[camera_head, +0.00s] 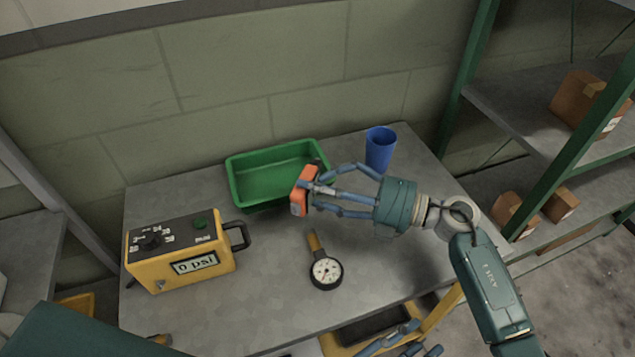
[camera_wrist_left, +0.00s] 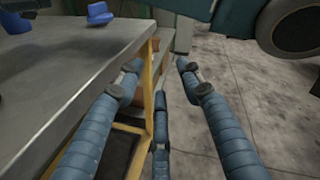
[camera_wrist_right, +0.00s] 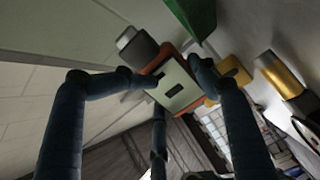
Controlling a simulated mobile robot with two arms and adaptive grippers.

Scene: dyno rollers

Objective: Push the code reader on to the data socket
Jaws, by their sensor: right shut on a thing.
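The code reader (camera_head: 301,191) is an orange block with a pale grey end, held above the table near the green tray's front right corner. My right gripper (camera_head: 314,191) is shut on it. In the right wrist view the code reader (camera_wrist_right: 178,88) shows a pale face with a dark slot between the fingers. I cannot pick out a data socket in any view. My left gripper (camera_head: 408,343) is below the table's front edge. In the left wrist view its fingers (camera_wrist_left: 160,85) are spread apart with nothing between them.
A yellow box (camera_head: 160,283) with knob, handle and "0 psi" display stands on the table's left. A dial gauge (camera_head: 326,272) lies at centre front. The green tray (camera_head: 235,180) is empty; a blue cup (camera_head: 380,148) stands behind my right gripper. Shelves (camera_head: 510,110) with cartons stand right.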

